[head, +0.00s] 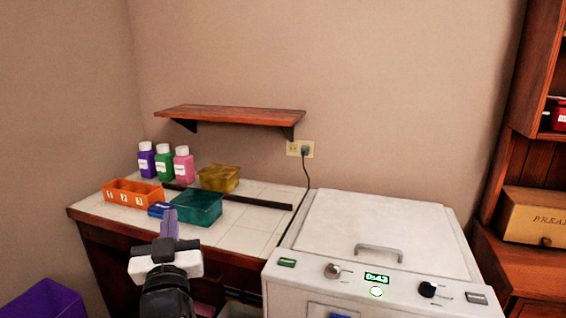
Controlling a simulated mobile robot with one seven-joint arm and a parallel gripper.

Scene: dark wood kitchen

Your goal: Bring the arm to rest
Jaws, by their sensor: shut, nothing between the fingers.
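My gripper (170,214) is in the lower left of the head view, in front of the tiled counter's front edge. Its narrow fingers point up in the picture and are shut with nothing between them. The white wrist part and dark arm run down to the bottom edge of the picture. The fingertips overlap a small blue object (156,210) and stand near the teal bin (200,208) in the picture; I cannot tell whether they touch either.
On the counter (245,240) are an orange numbered tray (150,198), a yellow bin (219,178) and three bottles (164,163). A white machine (410,272) with a handle stands right. A purple bin (45,299) is lower left. A wooden shelf (233,115) hangs above.

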